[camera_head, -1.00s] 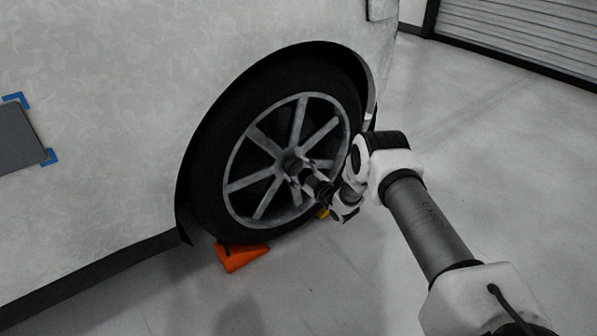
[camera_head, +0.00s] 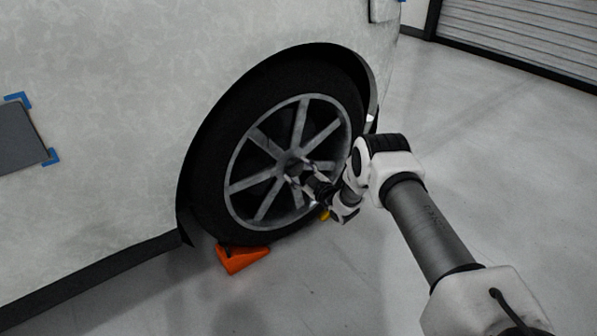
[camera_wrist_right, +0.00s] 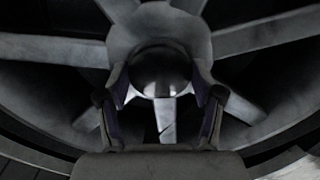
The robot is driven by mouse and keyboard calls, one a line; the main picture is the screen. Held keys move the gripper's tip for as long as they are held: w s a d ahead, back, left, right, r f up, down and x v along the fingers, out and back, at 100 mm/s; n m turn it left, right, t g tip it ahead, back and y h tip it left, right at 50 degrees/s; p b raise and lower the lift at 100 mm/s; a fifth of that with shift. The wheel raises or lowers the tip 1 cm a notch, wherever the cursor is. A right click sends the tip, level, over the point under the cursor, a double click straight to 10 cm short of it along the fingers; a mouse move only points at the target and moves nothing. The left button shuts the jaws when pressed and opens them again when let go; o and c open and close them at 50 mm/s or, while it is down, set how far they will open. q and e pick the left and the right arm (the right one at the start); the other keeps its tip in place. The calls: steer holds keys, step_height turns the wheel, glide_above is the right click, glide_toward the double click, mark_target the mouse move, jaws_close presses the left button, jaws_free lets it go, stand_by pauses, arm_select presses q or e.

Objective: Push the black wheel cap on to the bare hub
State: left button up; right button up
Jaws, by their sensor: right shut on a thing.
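The grey multi-spoke wheel (camera_head: 299,119) stands in the dark arch of the vehicle. Its hub (camera_head: 292,160) is at the middle of the spokes, with my right gripper (camera_head: 301,175) right at it. In the right wrist view, the black wheel cap (camera_wrist_right: 159,70) is a dark, shiny dome between the fingertips of my right gripper (camera_wrist_right: 160,88), which is shut on it. The cap lies in front of the hub (camera_wrist_right: 158,25) and covers its middle. I cannot tell whether the cap is fully seated. My left gripper is not in view.
An orange wedge (camera_head: 243,260) lies on the floor against the tyre (camera_head: 212,187). A small yellow thing (camera_head: 325,215) shows behind my right wrist. A grey panel with blue tape corners (camera_head: 18,138) is on the pale body side. The floor at right is clear up to a shutter door (camera_head: 535,35).

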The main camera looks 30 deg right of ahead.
stand_by(0.4)
steer(key=o, duration=1.1)
steer(key=shift+w, duration=0.1)
